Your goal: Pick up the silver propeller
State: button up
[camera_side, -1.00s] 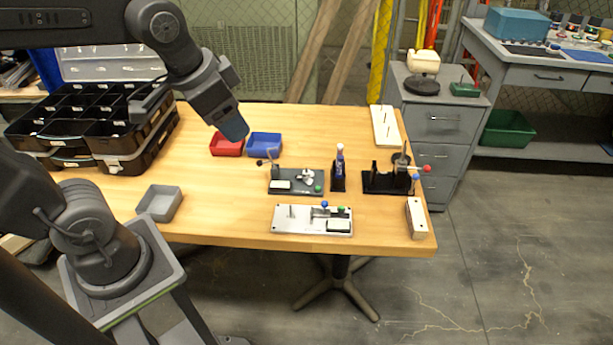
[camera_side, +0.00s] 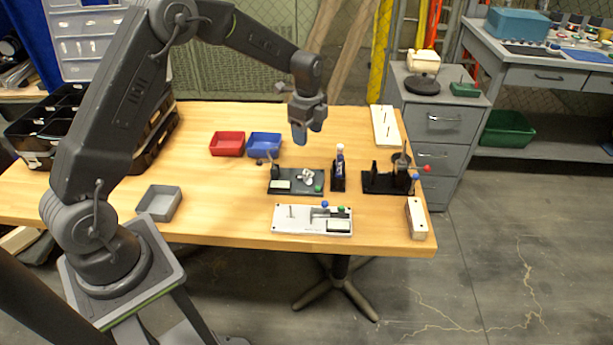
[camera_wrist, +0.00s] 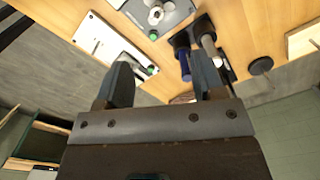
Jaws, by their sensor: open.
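The silver propeller (camera_side: 306,176) lies on the dark grey fixture plate (camera_side: 296,188) in the middle of the table. In the wrist view the propeller (camera_wrist: 156,14) shows at the top edge, partly cut off, on its plate (camera_wrist: 180,12). My gripper (camera_side: 304,138) is above the table, up and slightly left of the propeller in the side view, pointing down. In the wrist view my gripper (camera_wrist: 165,85) has its two fingers apart with nothing between them.
A blue bottle (camera_side: 339,170) in a black stand is right of the plate. A white fixture board (camera_side: 290,222) lies in front. Red (camera_side: 228,144) and blue bins (camera_side: 265,144) sit behind. A black fixture (camera_side: 385,183) stands further right. A grey bin (camera_side: 158,203) is at the left.

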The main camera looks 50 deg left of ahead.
aim_at(307, 171)
notch_tip(307, 171, down, 14)
jog(key=shift+a, duration=0.15)
dwell(0.5)
jog(key=shift+c, duration=0.2)
jog(key=c, duration=0.6)
